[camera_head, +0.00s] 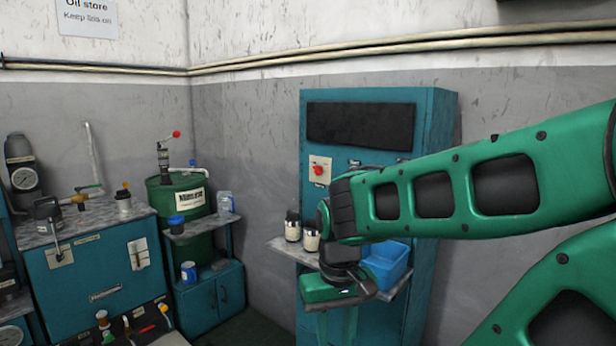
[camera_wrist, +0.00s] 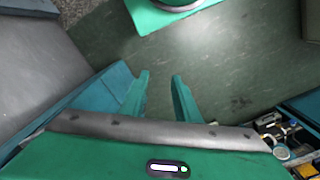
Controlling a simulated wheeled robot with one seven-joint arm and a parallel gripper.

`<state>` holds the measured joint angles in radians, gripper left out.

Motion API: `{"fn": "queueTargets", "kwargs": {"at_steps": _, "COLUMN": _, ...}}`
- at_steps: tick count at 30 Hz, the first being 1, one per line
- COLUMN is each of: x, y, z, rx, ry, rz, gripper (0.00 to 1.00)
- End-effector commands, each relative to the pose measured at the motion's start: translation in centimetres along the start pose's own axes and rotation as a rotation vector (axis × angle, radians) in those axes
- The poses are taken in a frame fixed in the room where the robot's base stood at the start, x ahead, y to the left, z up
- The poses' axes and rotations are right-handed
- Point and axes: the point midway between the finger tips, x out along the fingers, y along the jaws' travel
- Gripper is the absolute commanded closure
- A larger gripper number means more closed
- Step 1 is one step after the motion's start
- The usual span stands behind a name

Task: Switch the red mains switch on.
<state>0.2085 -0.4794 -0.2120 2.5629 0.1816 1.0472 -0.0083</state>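A red switch (camera_head: 318,170) sits on a cream plate on the front of the teal cabinet (camera_head: 311,215), below a dark panel. My gripper (camera_wrist: 161,76) points down at the floor in the wrist view, its two green fingers apart with nothing between them. In the head view my green arm reaches in from the right, and its wrist hangs in front of the cabinet's shelf, below the switch and apart from it. The fingertips are hard to make out there. The switch is out of sight in the wrist view, and its setting is too small to tell.
A shelf (camera_head: 283,247) juts from the cabinet, with two dark-topped jars (camera_head: 292,226) and a blue bin (camera_head: 388,268) partly behind my wrist. A green drum (camera_head: 165,196) and a teal bench (camera_head: 85,283) with gauges and valves stand at left. Grey wall is clear beside the cabinet.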

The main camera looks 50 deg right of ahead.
Motion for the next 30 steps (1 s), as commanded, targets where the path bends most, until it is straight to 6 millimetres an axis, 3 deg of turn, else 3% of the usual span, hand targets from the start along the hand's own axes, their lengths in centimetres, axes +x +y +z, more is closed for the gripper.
{"fn": "queueTargets", "kwargs": {"at_steps": 2, "x": -0.5, "y": -0.4, "z": -0.3, "rx": -0.032, "ry": 0.041, "rz": -0.003, "gripper": 0.71}}
{"fn": "queueTargets", "kwargs": {"at_steps": 5, "x": -0.8, "y": -3.1, "z": -3.4, "rx": -0.135, "ry": 0.124, "rz": 0.003, "gripper": 0.71}}
{"fn": "queueTargets", "kwargs": {"at_steps": 10, "x": -2.1, "y": -11.6, "z": -11.3, "rx": -0.348, "ry": 0.350, "rz": 0.001, "gripper": 0.71}}
{"fn": "queueTargets", "kwargs": {"at_steps": 13, "x": -3.0, "y": -13.5, "z": -16.4, "rx": -0.349, "ry": 0.451, "rz": 0.043, "gripper": 0.71}}
{"fn": "queueTargets", "kwargs": {"at_steps": 17, "x": -4.1, "y": -12.0, "z": -23.3, "rx": -0.264, "ry": 0.548, "rz": 0.165, "gripper": 0.71}}
{"fn": "queueTargets", "kwargs": {"at_steps": 21, "x": -5.9, "y": -7.8, "z": -30.2, "rx": -0.139, "ry": 0.644, "rz": 0.363, "gripper": 0.71}}
{"fn": "queueTargets", "kwargs": {"at_steps": 27, "x": -10.9, "y": -2.5, "z": -37.1, "rx": 0.004, "ry": 0.796, "rz": 0.700, "gripper": 0.71}}
{"fn": "queueTargets", "kwargs": {"at_steps": 30, "x": -14.2, "y": -1.1, "z": -38.9, "rx": 0.054, "ry": 0.874, "rz": 0.866, "gripper": 0.71}}
